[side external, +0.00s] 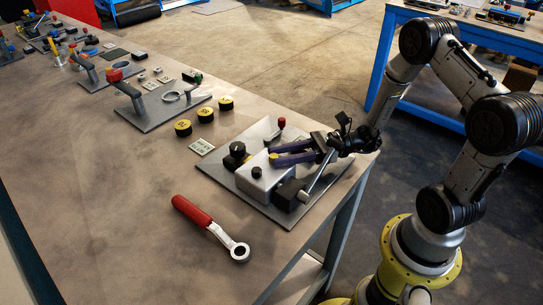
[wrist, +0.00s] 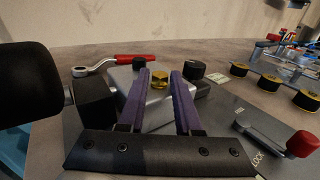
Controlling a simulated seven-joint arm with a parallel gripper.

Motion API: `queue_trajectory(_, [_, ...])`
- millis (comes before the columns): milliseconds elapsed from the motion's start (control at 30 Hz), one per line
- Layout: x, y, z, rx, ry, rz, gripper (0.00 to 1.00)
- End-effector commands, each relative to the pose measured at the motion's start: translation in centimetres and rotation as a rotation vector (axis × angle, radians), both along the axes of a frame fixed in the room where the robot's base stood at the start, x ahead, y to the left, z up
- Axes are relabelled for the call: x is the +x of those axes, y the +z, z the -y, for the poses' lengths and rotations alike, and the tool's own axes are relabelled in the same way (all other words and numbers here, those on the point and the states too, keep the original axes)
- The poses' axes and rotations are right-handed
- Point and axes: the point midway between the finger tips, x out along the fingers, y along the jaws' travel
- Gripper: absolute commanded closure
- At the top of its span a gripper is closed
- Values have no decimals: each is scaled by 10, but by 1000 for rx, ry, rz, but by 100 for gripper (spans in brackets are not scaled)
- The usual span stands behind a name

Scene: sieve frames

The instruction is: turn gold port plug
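The gold port plug (wrist: 160,80) shows in the wrist view on top of a silver block (wrist: 155,118). It sits between the tips of my gripper's two purple fingers (wrist: 161,75), with a narrow gap visible on each side. My gripper is open, and I cannot tell whether either finger touches the plug. In the side view my gripper (side external: 273,156) reaches in low from the right over the silver block (side external: 262,183).
A grey plate (side external: 230,182) carries the block, a black knob (side external: 237,149) and a red-knobbed lever (side external: 281,123). A red-handled ring wrench (side external: 208,226) lies on the table (side external: 120,205) in front. Several yellow-topped discs (side external: 206,115) and a label card (side external: 202,146) lie behind. The table's left front is clear.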

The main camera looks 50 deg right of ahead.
Motion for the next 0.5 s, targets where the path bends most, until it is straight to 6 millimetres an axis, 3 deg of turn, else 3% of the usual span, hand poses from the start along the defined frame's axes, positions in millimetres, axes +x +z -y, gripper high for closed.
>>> queue_trajectory(200, [12, 0, -18, 1, 2, 1, 67])
queue_trajectory(500, [16, 0, -23, 0, -1, 0, 67])
